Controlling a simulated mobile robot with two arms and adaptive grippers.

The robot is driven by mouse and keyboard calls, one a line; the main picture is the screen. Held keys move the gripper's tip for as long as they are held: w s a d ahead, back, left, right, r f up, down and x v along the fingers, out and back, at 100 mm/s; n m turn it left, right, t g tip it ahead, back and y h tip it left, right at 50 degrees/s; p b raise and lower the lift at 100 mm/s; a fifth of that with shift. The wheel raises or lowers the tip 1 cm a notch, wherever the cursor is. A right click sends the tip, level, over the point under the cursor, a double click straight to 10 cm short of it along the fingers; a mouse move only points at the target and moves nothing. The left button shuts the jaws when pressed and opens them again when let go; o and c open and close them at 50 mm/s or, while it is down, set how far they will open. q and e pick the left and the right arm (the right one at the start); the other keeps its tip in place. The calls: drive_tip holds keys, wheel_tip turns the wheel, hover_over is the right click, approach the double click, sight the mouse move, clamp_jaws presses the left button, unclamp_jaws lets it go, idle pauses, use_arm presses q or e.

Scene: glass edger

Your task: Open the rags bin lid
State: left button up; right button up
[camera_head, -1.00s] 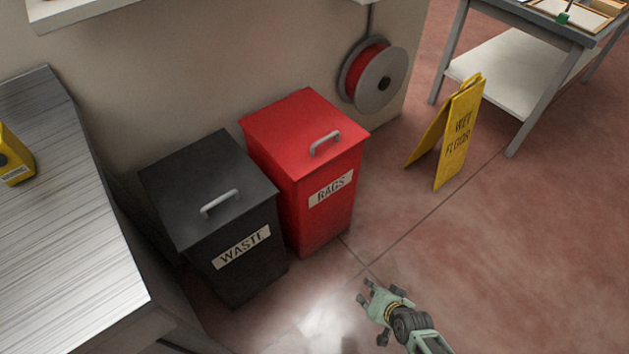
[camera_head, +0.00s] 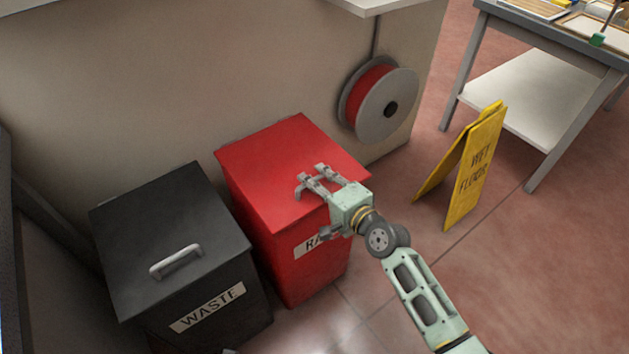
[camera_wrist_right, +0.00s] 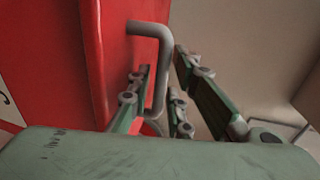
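The red rags bin (camera_head: 268,228) stands against the wall with its lid (camera_head: 270,155) closed. My right gripper (camera_head: 317,193) is at the front right part of the lid and covers the handle and part of the RAGS label in the head view. In the right wrist view the grey bent lid handle (camera_wrist_right: 158,60) stands between the spread fingers of my right gripper (camera_wrist_right: 165,95). The fingers look open around the handle; firm contact does not show. My left gripper is not in view.
The black waste bin (camera_head: 165,225) with its own handle stands close to the left of the rags bin. A hose reel (camera_head: 383,103) hangs on the wall behind. A yellow wet floor sign (camera_head: 468,165) and a grey table (camera_head: 520,90) stand to the right, with open floor in front.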

drive_tip(key=shift+w+a, duration=0.25)
drive_tip(key=shift+w, duration=0.05)
drive_tip(key=shift+c, duration=0.5)
clamp_jaws()
